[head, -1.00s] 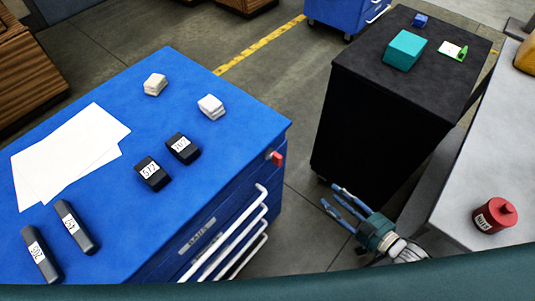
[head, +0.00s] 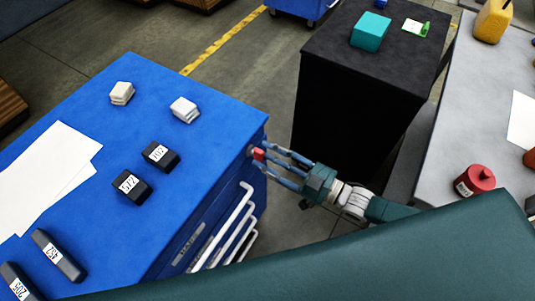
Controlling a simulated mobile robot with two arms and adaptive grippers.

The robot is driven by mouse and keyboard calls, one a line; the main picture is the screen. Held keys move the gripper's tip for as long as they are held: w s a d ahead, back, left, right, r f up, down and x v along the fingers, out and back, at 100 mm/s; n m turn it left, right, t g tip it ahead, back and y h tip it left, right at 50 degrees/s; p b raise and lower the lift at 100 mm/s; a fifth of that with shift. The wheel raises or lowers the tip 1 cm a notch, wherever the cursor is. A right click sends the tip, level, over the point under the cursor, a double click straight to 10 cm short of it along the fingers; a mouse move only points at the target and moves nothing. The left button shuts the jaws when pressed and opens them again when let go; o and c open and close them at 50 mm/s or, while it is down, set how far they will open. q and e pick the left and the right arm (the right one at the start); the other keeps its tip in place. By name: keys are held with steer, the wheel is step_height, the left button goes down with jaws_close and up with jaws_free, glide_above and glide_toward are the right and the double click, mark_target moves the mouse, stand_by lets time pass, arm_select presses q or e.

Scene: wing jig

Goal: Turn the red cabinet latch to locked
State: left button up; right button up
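The red latch (head: 258,154) is a small block on the upper right corner of the blue cabinet (head: 215,120), above its white drawer handles. My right gripper (head: 264,157) reaches in from the right with its blue fingers at the latch. The fingers look spread, with the latch at or between their tips. I cannot tell whether they touch it. The fingertips partly cover the latch, so its exact angle is hard to read. My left gripper is not in view.
A black cabinet (head: 345,105) stands behind my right arm with a teal box (head: 370,31) on top. A grey table (head: 450,135) at the right holds a red canister (head: 475,180). Black labelled blocks, white blocks and paper lie on the blue cabinet top.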

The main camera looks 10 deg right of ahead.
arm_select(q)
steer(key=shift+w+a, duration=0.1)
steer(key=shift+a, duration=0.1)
arm_select(e)
steer(key=shift+w+a, duration=0.15)
steer(key=shift+w, duration=0.05)
jaws_close()
arm_select(q)
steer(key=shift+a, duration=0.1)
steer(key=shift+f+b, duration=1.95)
steer(key=shift+b, duration=0.05)
arm_select(e)
steer(key=shift+f+m, duration=0.2)
steer(key=shift+m, duration=2.8)
steer(key=shift+f+m, duration=0.15)
steer(key=shift+m, duration=2.85)
steer(key=shift+f+m, duration=0.2)
steer(key=shift+m, duration=2.8)
